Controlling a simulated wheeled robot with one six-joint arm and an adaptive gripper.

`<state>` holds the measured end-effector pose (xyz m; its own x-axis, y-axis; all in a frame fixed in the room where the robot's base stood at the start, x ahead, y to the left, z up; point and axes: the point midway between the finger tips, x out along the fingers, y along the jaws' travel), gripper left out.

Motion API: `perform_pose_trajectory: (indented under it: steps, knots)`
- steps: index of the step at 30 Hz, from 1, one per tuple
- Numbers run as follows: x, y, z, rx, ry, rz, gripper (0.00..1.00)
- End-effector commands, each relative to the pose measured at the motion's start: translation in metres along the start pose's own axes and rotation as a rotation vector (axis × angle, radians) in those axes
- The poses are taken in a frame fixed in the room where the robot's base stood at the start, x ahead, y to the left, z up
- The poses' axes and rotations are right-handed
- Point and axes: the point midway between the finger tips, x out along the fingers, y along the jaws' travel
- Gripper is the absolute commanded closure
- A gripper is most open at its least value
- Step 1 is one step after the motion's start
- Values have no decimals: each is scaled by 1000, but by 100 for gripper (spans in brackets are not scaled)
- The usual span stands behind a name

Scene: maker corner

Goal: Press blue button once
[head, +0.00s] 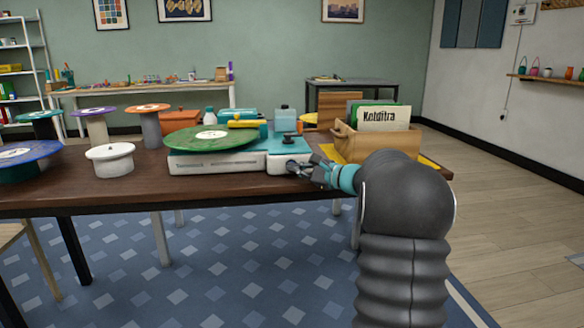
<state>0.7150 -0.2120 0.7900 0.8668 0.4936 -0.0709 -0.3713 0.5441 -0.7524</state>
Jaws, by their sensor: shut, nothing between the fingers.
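A white turntable-like device (217,161) sits near the front of the dark wooden table. A green disc (200,140) lies on it, and its right end has a teal top panel (283,147) with a dark knob (288,137). My gripper (297,167) reaches in from the right. It is shut and empty, with its fingertips at the front right of the device's white end. I cannot tell whether they touch it. I cannot make out a blue button; the fingers may cover part of that front face.
A wooden box (382,142) with upright sleeves and a lettered card stands close behind my gripper on the right. Several disc-topped stands, including a white one (110,160), fill the table's left. Boxes and a bottle (285,117) stand behind the device.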

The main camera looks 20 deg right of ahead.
Motion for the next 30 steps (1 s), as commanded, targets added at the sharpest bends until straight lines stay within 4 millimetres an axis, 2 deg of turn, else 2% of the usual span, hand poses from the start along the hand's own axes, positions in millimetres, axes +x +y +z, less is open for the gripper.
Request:
perform_pose_trajectory:
  steps: [16,30]
  knots:
    - [1,0,-1,0,1,0,100]
    - [-12,9,8,-1,0,0,100]
